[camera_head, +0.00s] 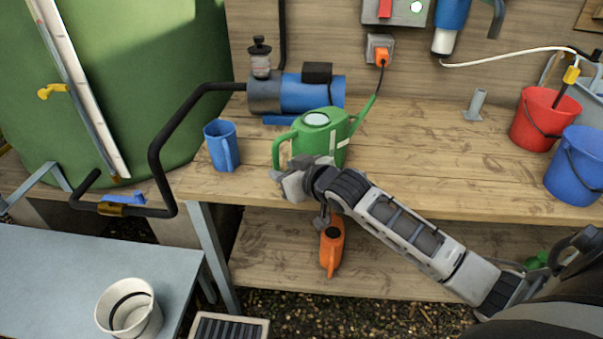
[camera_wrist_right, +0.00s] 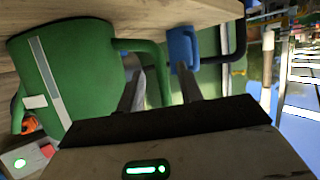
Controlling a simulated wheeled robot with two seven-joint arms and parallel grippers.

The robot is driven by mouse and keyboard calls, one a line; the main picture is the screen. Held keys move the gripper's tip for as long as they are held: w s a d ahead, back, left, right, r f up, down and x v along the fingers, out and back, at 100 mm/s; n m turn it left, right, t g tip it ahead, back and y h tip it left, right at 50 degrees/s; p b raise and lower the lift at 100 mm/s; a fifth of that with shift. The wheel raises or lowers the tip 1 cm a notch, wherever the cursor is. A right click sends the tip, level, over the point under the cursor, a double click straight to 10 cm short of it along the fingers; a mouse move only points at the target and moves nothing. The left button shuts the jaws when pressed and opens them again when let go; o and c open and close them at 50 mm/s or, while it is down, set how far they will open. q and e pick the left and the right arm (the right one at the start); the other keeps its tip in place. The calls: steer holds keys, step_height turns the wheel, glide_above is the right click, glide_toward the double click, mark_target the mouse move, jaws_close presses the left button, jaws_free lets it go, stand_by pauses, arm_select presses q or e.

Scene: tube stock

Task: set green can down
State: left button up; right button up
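The green watering can (camera_head: 327,144) stands upright on the wooden bench, with its handle to the left and its spout to the right. It fills the left of the right wrist view (camera_wrist_right: 75,70). My right gripper (camera_head: 283,180) is at the can's handle side, in front of it. In the wrist view its two fingers (camera_wrist_right: 163,88) are apart, with the green handle (camera_wrist_right: 150,50) reaching between them. A gap shows beside the handle, so the fingers look open. My left gripper is not in view.
A blue jug (camera_head: 221,150) stands left of the can on the bench (camera_head: 430,140). A blue pump (camera_head: 305,93) is behind it. Red (camera_head: 540,118) and blue (camera_head: 577,168) buckets stand at the right. An orange can (camera_head: 332,248) is on the lower shelf. The bench's middle right is clear.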

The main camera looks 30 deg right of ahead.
steer(key=a+v, duration=0.1)
steer(key=v, duration=0.6)
steer(key=s+a+f+g, duration=0.1)
steer(key=s+a+f, duration=0.5)
steer(key=s+f, duration=0.2)
steer(key=s+a+f+g+y, duration=0.1)
steer(key=s+a+f+g, duration=0.1)
steer(key=s+a+f, duration=0.4)
steer(key=s+f, duration=0.2)
steer(key=s, duration=0.2)
steer(key=shift+f+n, duration=0.35)
steer(key=shift+n, duration=0.05)
steer(key=shift+s, duration=0.15)
